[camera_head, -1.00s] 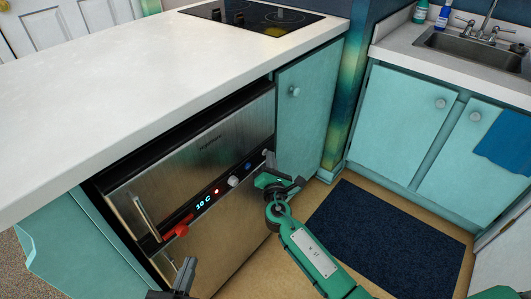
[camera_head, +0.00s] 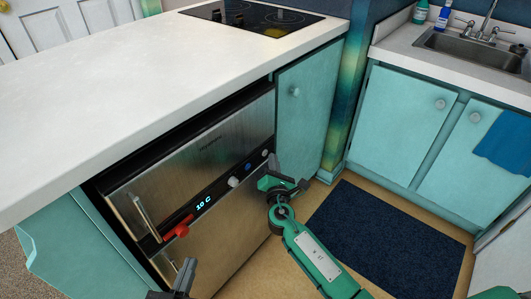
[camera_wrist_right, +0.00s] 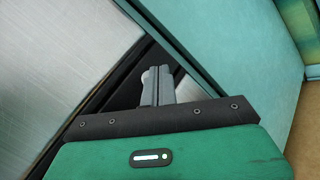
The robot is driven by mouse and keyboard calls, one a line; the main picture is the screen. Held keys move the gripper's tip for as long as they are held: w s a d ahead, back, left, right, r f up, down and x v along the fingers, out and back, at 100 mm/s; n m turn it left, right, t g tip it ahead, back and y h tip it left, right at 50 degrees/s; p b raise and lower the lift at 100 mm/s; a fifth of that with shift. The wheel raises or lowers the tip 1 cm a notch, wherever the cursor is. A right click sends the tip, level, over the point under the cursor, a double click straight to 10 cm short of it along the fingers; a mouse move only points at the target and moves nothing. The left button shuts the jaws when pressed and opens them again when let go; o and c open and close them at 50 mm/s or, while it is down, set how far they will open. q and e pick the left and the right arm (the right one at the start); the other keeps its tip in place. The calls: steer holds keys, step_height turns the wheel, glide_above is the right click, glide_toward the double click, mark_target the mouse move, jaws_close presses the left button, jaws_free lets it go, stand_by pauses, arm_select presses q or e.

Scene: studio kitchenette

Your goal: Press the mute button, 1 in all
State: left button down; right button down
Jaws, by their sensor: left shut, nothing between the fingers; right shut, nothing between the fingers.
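A steel-fronted appliance (camera_head: 195,155) sits under the white counter. Its dark control strip carries a lit display (camera_head: 204,203) reading about 10 C, a white knob (camera_head: 233,182), a blue button (camera_head: 248,167) and a small pale button (camera_head: 265,153) at the right end. Labels are too small to read, so I cannot tell which is marked mute. My right gripper (camera_head: 273,164) is shut and empty, just in front of the pale button. Its closed fingers (camera_wrist_right: 158,86) show in the right wrist view against the dark strip. My left gripper (camera_head: 185,270) is shut and empty, low in front of the appliance.
A red lever (camera_head: 178,226) and a vertical bar handle (camera_head: 146,218) are at the appliance's left. A teal cabinet door (camera_head: 308,115) adjoins it on the right. The countertop (camera_head: 130,80) overhangs above. A dark blue mat (camera_head: 385,240) lies on the floor at right.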

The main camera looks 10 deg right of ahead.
steer(key=s+d, duration=0.1)
steer(key=s, duration=0.1)
steer(key=s+d, duration=0.2)
steer(key=shift+p, duration=0.4)
stand_by(0.9)
